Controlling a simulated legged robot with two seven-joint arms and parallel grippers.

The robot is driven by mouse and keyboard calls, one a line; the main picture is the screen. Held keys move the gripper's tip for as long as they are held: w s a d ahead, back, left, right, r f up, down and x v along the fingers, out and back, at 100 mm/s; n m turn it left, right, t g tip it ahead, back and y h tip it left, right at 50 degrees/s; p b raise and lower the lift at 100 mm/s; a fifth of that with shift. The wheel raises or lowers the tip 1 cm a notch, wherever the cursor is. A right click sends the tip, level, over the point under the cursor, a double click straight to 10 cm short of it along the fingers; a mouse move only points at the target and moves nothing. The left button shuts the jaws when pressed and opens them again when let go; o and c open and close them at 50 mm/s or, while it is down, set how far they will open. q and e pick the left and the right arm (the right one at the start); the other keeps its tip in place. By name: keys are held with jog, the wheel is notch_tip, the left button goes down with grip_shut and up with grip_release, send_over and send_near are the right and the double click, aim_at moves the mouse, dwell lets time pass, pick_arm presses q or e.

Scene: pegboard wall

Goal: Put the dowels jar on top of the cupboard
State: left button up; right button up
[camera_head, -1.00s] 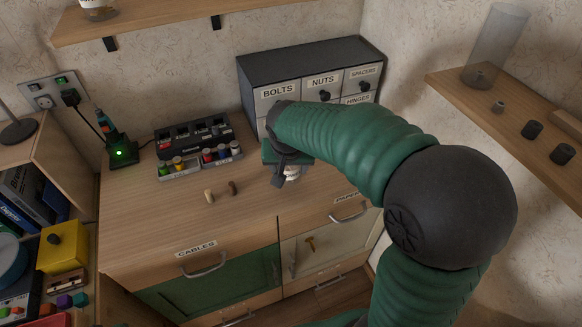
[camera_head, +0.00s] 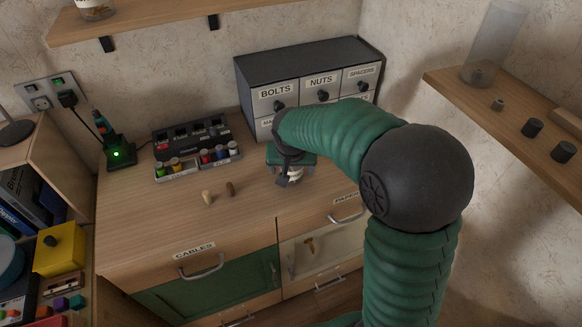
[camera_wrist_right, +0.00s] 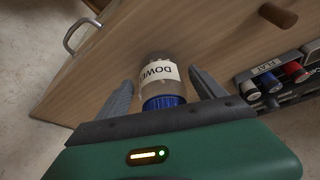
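The dowels jar (camera_wrist_right: 158,75) has a white label reading "DOWE…" and a blue lid. It is between the two fingers of my right gripper (camera_wrist_right: 162,88) in the wrist view, with narrow gaps showing beside it, so the gripper looks open around it. In the head view my right gripper (camera_head: 290,168) points down over the wooden worktop, and only a pale part of the jar (camera_head: 297,174) shows beside a finger. The jar's base is hidden. Below the worktop is a cupboard with a green door (camera_head: 205,285) and a pale door. My left gripper is not in view.
A dark drawer cabinet (camera_head: 300,62) labelled BOLTS, NUTS and SPACERS stands at the back of the worktop. Two small pegs (camera_head: 208,197) lie in front. The worktop's front left is clear.

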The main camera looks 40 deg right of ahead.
jog(key=shift+s+a+r, duration=0.1)
jog(key=shift+r, duration=0.45)
jog(key=p+v, duration=0.2)
jog(key=v, duration=0.9)
jog(key=s+a+f+n+y, duration=0.1)
jog(key=s+a+f+n, duration=0.2)
jog(key=s+a+f, duration=0.2)
jog(key=s+a+f+n+g+y, duration=0.1)
jog(key=s+a+f+n, duration=0.3)
jog(key=f, duration=0.8)
jog(key=shift+s+a+y, duration=0.4)
jog(key=shift+s+a, duration=0.45)
jog(key=shift+a, duration=0.3)
